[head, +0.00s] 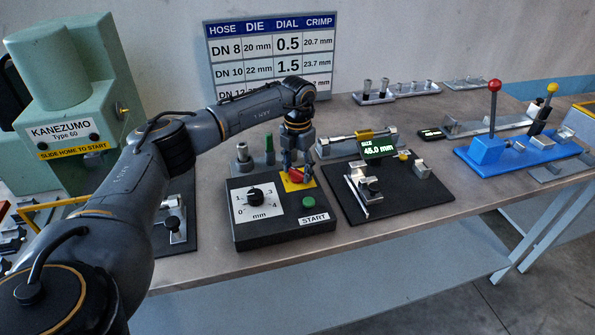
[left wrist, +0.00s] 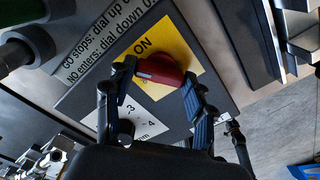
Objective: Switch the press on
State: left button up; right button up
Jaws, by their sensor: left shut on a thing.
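The control box (head: 284,221) is a black box on the bench, with a white dial plate, a green START button (head: 309,202) and a yellow switch plate (head: 292,186). The left wrist view shows the yellow plate (left wrist: 177,42) marked ON, with a red switch handle (left wrist: 160,69) on it. My left gripper (head: 297,172) reaches down over the plate from above. In the left wrist view its fingers (left wrist: 157,77) are shut on the red handle, one at each end. The fingers partly hide the handle in the head view. My right gripper is in neither view.
The black dial (head: 255,194) sits left of the switch. Pegs (head: 269,150) stand just behind the box. A black gauge board (head: 385,200) with a green display lies to the right. The green press machine (head: 75,100) stands at the left. Bare bench shows along the front edge.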

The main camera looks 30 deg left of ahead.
aim_at(298, 171)
pick_arm(q)
jog(key=m+b, duration=0.1)
jog(key=m, duration=0.2)
jog(key=shift+f+m, duration=0.1)
jog(key=shift+m, duration=0.2)
jog(key=shift+m+b, duration=0.35)
jog(key=shift+m, duration=1.25)
jog(key=o, duration=1.2)
jog(key=shift+c, duration=0.2)
notch_tip(298, 171, up, 12)
